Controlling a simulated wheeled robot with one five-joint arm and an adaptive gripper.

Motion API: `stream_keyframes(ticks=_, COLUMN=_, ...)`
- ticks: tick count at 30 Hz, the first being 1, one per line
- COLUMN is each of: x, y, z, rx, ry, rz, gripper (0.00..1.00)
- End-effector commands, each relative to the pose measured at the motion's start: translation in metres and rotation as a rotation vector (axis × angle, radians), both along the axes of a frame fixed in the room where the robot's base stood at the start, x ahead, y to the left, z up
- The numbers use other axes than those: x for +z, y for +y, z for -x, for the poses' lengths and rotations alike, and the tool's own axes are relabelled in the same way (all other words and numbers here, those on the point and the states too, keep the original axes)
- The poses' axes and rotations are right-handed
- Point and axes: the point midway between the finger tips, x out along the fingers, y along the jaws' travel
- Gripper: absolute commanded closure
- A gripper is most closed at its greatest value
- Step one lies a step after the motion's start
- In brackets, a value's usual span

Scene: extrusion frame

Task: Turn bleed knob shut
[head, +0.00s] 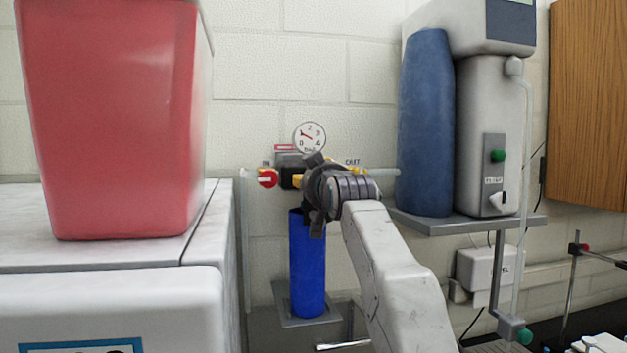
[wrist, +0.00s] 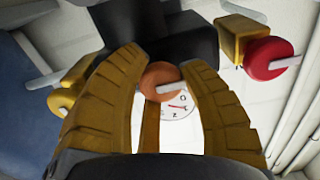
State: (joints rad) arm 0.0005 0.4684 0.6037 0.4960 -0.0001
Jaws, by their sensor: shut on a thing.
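The bleed knob (wrist: 160,84), a small orange-brown disc with a pale pointer bar, sits between my two fingers in the wrist view. My gripper (wrist: 166,62) is shut on it, one ribbed yellow finger on each side. The pale bar lies slightly tilted, nearly across the picture. In the head view my gripper (head: 314,190) is in front of the valve assembly and hides the knob. A round dial gauge (head: 309,137) with a red needle is just above; it is partly hidden behind the knob in the wrist view (wrist: 180,107).
A red knob (head: 268,178) with a white bar is left of my gripper. A blue cylinder (head: 307,270) hangs below. A large red container (head: 112,115) stands at left on a white-topped unit. A dark blue cylinder (head: 427,125) and a grey dispenser (head: 488,140) stand on the right shelf.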

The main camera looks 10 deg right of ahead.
Motion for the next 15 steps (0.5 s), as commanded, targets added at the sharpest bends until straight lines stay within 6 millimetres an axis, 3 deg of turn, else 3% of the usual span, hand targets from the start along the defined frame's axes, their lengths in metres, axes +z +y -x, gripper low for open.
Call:
stream_keyframes(ticks=6, x=-0.0020, y=0.0003, z=-0.0007, rx=0.000, ry=0.005, rz=0.000, gripper=0.95)
stream_keyframes(ticks=15, x=-0.0031, y=0.0003, z=-0.0011, rx=0.000, ry=0.007, rz=-0.010, gripper=0.96)
